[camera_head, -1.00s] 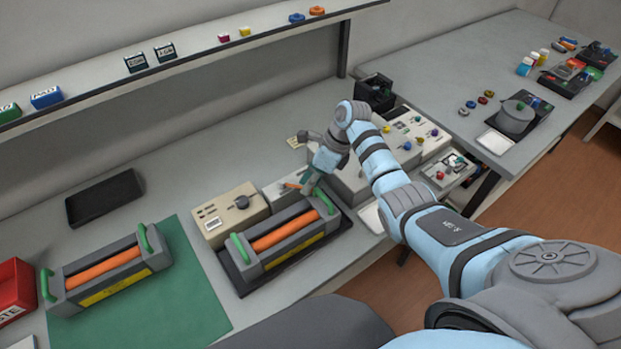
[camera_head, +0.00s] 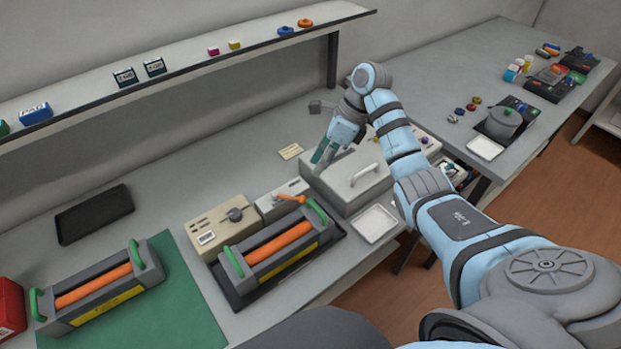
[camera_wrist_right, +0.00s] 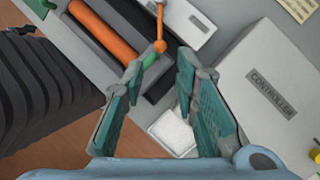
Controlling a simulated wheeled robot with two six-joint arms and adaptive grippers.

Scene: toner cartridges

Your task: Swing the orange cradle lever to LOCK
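The orange cradle lever (camera_head: 291,198) lies across the top of a small light box (camera_head: 268,207) behind the right cradle (camera_head: 240,268). Its ball end points right, near the cradle's green handle. In the right wrist view the lever (camera_wrist_right: 160,25) shows at the top centre, its ball beyond the fingertips. The cradle holds an orange roller (camera_head: 280,241). My right gripper (camera_head: 325,158) is to the right of and beyond the lever, above the bench beside the controller box. In the wrist view my right gripper (camera_wrist_right: 160,72) is open, with nothing visibly held. My left gripper is not in view.
The grey controller box (camera_head: 350,180) with a handle stands right of the lever. A white tray (camera_head: 375,223) lies before it. A beige box (camera_head: 218,222) stands left of the lever. A second cradle (camera_head: 65,323) sits on the green mat (camera_head: 180,310). A shelf (camera_head: 190,58) runs above.

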